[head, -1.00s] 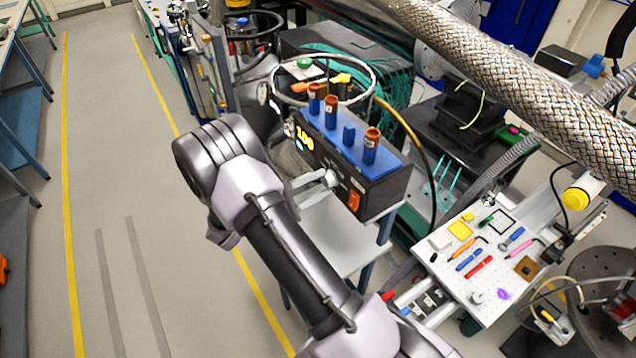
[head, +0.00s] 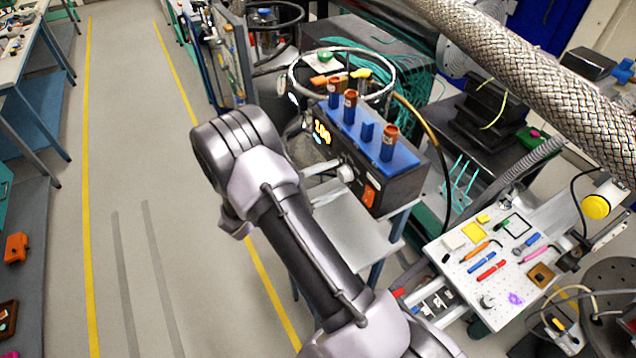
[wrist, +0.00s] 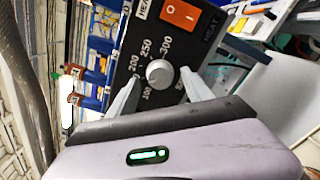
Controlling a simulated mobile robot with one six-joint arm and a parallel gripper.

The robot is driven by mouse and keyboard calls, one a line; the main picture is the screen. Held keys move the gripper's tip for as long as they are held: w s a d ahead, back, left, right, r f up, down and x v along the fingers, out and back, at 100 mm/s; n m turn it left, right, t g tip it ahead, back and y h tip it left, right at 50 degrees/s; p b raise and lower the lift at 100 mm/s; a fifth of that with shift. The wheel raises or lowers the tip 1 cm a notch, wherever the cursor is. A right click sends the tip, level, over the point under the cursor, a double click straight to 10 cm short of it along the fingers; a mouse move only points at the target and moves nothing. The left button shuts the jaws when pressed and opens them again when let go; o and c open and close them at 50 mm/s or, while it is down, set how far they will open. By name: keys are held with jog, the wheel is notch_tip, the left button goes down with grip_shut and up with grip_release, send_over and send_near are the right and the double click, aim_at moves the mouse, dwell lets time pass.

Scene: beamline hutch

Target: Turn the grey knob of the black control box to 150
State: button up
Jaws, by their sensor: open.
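The 150 mark is not clearly readable, near the left finger. My gripper (wrist: 160,80) is open, with one finger on each side of the knob. Contact with the knob cannot be told.
An orange switch (wrist: 180,14) is on the box face near the knob. A blue rack (head: 368,128) with orange-capped vials stands on the box. A metal ring (head: 343,72) is close behind. A breadboard with tools (head: 497,262) lies to the right. The floor at left is clear.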

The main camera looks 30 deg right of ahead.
jog(key=a, duration=1.7)
jog(key=shift+w, duration=0.45)
